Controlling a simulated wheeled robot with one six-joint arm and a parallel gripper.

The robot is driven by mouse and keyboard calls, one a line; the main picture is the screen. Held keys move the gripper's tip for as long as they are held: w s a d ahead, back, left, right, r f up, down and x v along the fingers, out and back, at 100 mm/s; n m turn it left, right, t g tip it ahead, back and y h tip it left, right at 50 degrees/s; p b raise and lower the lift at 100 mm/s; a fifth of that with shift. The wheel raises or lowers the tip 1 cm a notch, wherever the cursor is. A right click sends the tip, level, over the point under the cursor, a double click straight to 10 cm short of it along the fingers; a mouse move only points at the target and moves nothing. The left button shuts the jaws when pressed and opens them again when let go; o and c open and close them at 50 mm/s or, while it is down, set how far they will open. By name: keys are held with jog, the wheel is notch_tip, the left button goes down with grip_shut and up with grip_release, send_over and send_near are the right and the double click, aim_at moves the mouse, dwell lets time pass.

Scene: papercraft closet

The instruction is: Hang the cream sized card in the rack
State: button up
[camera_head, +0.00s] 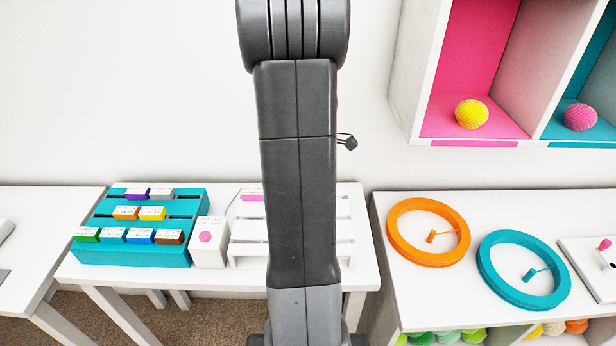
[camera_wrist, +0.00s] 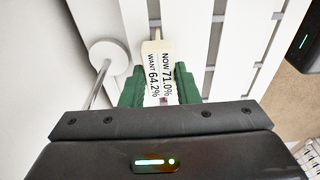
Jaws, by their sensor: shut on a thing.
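In the wrist view my gripper (camera_wrist: 160,92), with green fingers, is shut on the cream card (camera_wrist: 153,48). The card's white label reads "NOW 71.0% WANT 64.2%". The card lies over or close above white slats (camera_wrist: 193,38); I cannot tell whether it touches them. In the head view a white slatted rack (camera_head: 249,249) stands on the middle table, partly hidden by my arm, with a pink card (camera_head: 252,197) at its top. A teal stepped rack (camera_head: 119,252) to its left holds several coloured cards. My gripper and the cream card are hidden there.
A white box with a pink button (camera_head: 207,251) stands between the racks. In the wrist view a round white piece with a rod (camera_wrist: 106,53) is left of the card. Orange (camera_head: 398,243) and teal (camera_head: 490,282) rings lie on the right-hand table. A wall cubby (camera_head: 415,90) hangs above.

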jog(key=shift+w+f+b, duration=0.15)
jog(key=shift+f+b, duration=0.75)
jog(key=shift+f, duration=0.6)
jog(key=o, duration=1)
jog(key=shift+o, duration=0.2)
jog(key=shift+r, duration=0.2)
